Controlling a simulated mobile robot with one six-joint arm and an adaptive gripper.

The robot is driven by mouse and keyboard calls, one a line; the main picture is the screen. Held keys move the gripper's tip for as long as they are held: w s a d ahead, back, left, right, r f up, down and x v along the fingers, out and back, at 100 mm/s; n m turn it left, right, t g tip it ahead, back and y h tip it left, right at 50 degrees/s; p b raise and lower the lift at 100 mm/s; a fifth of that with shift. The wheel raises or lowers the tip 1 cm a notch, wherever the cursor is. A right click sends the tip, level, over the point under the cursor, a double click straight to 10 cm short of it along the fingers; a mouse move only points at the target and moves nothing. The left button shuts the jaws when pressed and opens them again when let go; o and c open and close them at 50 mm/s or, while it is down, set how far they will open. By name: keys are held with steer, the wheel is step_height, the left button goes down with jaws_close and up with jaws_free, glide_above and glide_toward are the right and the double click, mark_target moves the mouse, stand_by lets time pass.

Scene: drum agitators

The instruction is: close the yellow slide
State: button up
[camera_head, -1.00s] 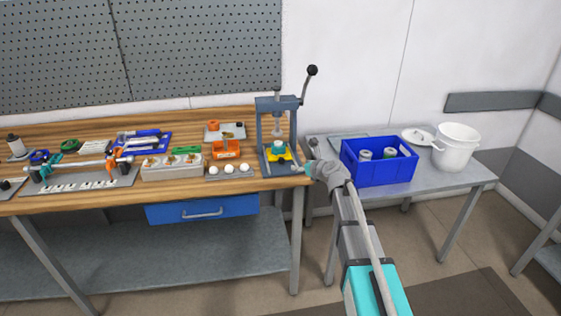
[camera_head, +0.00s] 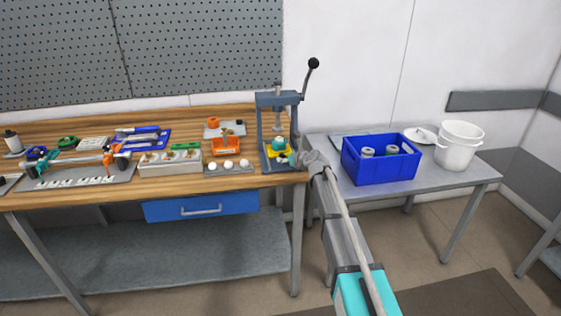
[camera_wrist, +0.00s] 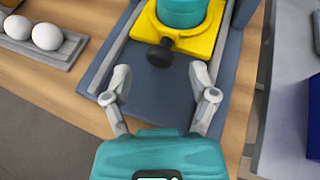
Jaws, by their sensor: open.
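The yellow slide (camera_wrist: 202,44) sits on the base of the grey-blue press (camera_head: 279,100), with a teal round part (camera_wrist: 181,12) on it. A dark knob (camera_wrist: 160,53) sticks out from the slide's front edge. In the head view the slide (camera_head: 275,153) is a small yellow patch low in the press frame. My gripper (camera_wrist: 163,88) is open and empty above the front of the press base. Its fingertips are on either side of the line to the knob, a little short of it. In the head view my arm's wrist hides part of the press's right side.
White egg-shaped pieces (camera_wrist: 47,36) lie in a grey tray left of the press. A blue crate (camera_head: 380,165) and white buckets (camera_head: 459,145) stand on the side table at right. A press lever (camera_head: 307,85) rises above the frame.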

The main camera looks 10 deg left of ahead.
mark_target(283, 156)
steer(key=shift+b+x, duration=0.4)
steer(key=shift+x, duration=1.15)
jaws_close()
